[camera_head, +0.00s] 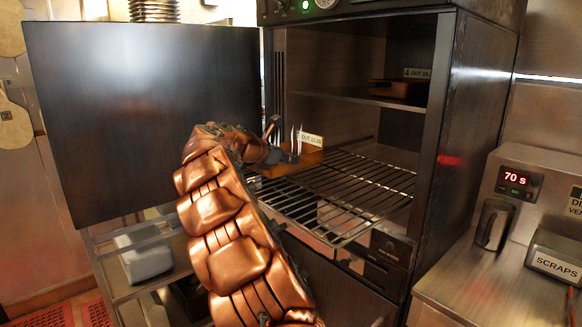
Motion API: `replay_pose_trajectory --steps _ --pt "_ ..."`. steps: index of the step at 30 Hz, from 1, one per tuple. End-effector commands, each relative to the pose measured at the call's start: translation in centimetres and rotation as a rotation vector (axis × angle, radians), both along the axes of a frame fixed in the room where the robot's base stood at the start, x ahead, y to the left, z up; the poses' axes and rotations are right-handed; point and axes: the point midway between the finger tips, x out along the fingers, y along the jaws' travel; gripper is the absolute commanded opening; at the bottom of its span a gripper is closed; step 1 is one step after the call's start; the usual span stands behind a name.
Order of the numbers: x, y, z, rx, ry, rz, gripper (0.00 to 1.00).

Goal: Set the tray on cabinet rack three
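A brown tray (290,165) with a small pale label (311,139) is at the left part of a wire rack inside the open cabinet (452,120). The rack (350,188) is pulled partly out of the cabinet. My gripper (290,142) is at the tray's near left side, with its thin grey fingers at the tray's edge beside the label. My arm and wrist hide part of the tray's left side. I cannot tell whether the fingers are closed on it or whether its full weight is on the rack.
Another brown tray (398,88) with a label sits on the shelf (360,98) above. The dark cabinet door (140,110) stands open at left. A counter (480,290) at right holds a metal mug (493,225), a timer reading 70 s (518,180) and a SCRAPS bin (553,262).

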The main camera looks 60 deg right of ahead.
Motion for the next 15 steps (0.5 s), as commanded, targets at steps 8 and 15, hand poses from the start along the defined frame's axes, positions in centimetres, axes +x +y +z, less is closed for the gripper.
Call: replay_pose_trajectory --steps 8,15 --pt "-0.1 0.0 -2.7 -0.001 0.000 0.000 0.00" --pt "0.0 0.0 -2.8 -0.001 0.000 0.001 0.00"
